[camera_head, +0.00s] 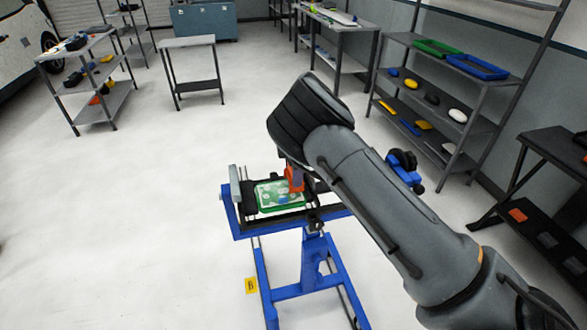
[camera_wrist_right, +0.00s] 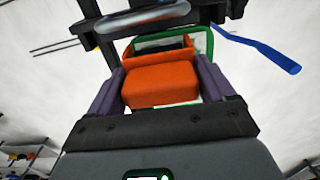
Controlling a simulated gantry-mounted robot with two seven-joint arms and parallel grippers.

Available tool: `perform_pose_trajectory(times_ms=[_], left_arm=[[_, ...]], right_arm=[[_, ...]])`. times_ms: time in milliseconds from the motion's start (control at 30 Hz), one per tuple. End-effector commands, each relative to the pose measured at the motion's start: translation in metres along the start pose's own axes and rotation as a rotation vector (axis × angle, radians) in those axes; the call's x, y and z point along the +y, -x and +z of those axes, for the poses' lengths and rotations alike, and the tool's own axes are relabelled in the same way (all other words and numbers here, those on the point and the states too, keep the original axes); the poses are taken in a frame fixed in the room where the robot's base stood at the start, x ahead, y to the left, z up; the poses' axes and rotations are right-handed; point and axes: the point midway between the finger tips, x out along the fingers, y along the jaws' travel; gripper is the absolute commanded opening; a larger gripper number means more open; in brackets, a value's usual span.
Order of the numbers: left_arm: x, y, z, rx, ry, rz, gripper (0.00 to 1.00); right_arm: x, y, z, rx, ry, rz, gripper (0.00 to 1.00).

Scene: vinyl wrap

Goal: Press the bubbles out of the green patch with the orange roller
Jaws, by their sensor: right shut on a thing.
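The green patch (camera_head: 268,203) lies on a panel held in the blue work stand (camera_head: 244,233); whitish spots and a small blue spot show on it. The orange roller (camera_head: 295,182) stands over the patch's right part. In the right wrist view the orange roller (camera_wrist_right: 160,86) sits between the two fingers of my right gripper (camera_wrist_right: 161,66), which is shut on it. The green edge of the patch (camera_wrist_right: 203,42) shows behind it. I cannot tell whether the roller touches the patch. The roller's underside is hidden. My left gripper is not in view.
Dark clamps (camera_head: 249,195) and bars frame the panel. A yellow marker (camera_head: 251,285) is by the stand's legs. Loaded shelves (camera_head: 480,95) stand at the right.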

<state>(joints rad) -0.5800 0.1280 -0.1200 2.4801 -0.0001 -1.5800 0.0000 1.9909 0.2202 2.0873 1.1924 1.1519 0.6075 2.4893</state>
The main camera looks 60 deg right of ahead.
Motion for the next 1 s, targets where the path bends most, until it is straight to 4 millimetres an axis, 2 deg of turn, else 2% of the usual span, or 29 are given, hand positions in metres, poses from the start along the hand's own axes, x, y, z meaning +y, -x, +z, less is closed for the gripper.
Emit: perform_pose_trajectory(times_ms=[600,1000], left_arm=[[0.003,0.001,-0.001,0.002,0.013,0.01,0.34],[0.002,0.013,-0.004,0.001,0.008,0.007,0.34]], right_arm=[[0.0,-0.009,-0.001,0.0,0.0,0.001,0.58],[0.0,-0.007,-0.02,0.0,0.002,0.0,0.58]])
